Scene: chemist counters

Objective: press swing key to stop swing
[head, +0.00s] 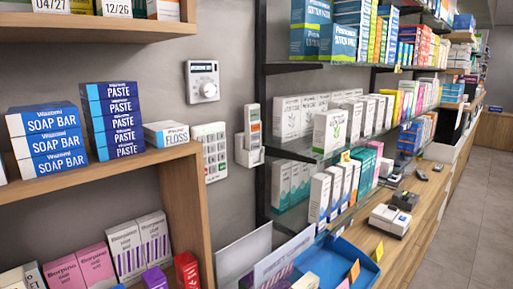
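A slim white handset like a remote control (253,122) stands upright in a white wall holder (243,155) on the grey wall, left of the glass shelves. Its face shows a small display and coloured keys, too small to read, so I cannot tell which one is the swing key. To its left is a white wall panel (210,150) with rows of grey keys, labels not legible. Above that is a white control box (202,82) with a dark display and a round knob. My gripper is not in view.
A wooden shelf unit (180,205) with soap, paste and floss boxes stands at the left. Glass shelves (330,150) full of boxes run along the right, above a wooden counter (420,210) holding a blue tray (335,262) and small devices. Grey floor (470,220) is clear at far right.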

